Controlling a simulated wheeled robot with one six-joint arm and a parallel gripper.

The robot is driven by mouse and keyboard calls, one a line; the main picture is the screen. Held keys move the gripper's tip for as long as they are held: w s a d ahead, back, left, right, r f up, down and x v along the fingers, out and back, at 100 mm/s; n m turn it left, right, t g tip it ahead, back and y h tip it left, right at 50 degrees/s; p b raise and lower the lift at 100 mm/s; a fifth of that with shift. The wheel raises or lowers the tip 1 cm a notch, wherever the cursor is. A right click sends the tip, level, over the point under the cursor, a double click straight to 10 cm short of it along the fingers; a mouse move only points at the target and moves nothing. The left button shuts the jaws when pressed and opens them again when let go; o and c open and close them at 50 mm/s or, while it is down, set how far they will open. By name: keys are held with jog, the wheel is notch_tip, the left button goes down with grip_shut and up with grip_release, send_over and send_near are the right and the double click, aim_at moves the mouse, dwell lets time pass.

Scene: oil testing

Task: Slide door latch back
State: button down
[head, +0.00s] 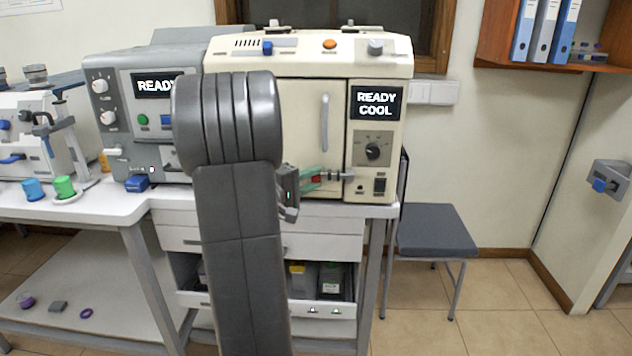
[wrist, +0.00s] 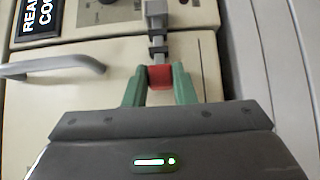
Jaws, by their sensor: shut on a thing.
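The door latch (wrist: 157,28) is a grey bar on the front of the cream oven, with a red grip at its end. My gripper (wrist: 159,84) has green fingers, and they are shut on either side of the red grip. In the head view my gripper (head: 312,180) is at the lower part of the oven front, and the latch (head: 340,176) runs to the right of it. The cream door (head: 299,115) with its curved grey handle (head: 325,123) looks closed. My arm hides the door's left part in the head view.
The oven's control panel reads READY COOL (head: 377,102). A grey machine (head: 130,100) stands on the bench to the left. Below, an open drawer (head: 335,310) holds containers. A grey chair (head: 436,230) stands to the right, with bare floor around it.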

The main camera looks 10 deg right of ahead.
jog(key=a, duration=0.1)
jog(key=a+b, duration=0.1)
jog(key=shift+w+a, duration=0.3)
jog(key=shift+w, duration=0.05)
jog(key=c, duration=1.6)
grip_release()
jog(key=o, duration=0.4)
jog(key=shift+a, duration=0.15)
jog(key=v, duration=1.3)
jog(key=shift+s+a, duration=0.2)
jog(key=shift+a, duration=0.1)
jog(key=x, duration=1.4)
jog(key=shift+d, duration=0.2)
